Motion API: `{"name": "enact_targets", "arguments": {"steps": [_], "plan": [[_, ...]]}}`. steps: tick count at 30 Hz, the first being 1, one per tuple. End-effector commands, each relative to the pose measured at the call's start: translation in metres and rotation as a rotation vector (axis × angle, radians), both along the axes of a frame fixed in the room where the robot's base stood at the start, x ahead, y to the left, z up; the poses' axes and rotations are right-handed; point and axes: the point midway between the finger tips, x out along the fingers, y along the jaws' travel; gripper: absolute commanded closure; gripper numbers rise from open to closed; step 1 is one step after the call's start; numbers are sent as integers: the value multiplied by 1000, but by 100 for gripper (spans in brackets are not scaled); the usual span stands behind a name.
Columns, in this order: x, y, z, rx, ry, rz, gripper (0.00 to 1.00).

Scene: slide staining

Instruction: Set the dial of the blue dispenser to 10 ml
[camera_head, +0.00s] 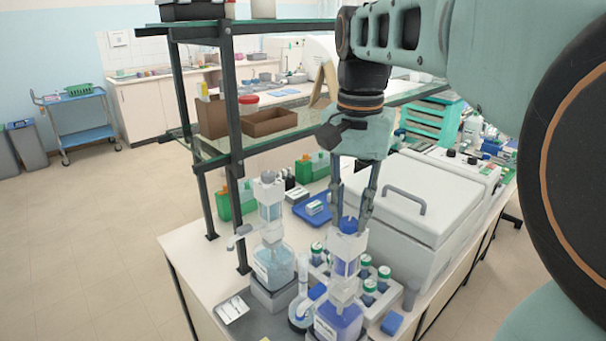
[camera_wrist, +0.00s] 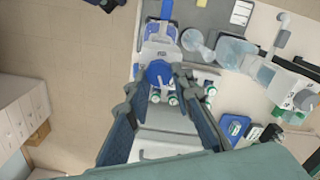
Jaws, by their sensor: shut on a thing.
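The blue dispenser is a bottle (camera_head: 338,322) of blue-violet liquid with a clear and white pump head, standing upright at the front of the bench. Its blue dial (camera_head: 348,224) is at the top of the pump head. My gripper (camera_head: 357,212) points down from above and is shut on the dial. In the wrist view, the round blue dial (camera_wrist: 158,73) lies between the two fingertips (camera_wrist: 157,82). The dial's scale and its setting are too small to read.
A second dispenser with pale blue liquid (camera_head: 274,266) stands close on the left. A rack of green-capped tubes (camera_head: 372,310) is just right of the blue dispenser. A large white lidded machine (camera_head: 400,215) stands behind on the right. A dark-framed shelf (camera_head: 234,130) rises behind left.

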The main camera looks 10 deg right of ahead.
Motion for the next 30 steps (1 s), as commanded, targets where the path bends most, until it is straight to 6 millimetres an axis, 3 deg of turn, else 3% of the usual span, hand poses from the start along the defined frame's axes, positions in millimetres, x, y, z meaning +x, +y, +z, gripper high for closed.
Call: {"name": "enact_targets", "arguments": {"steps": [30], "plan": [[0,5,1,0,-1,932,100]]}}
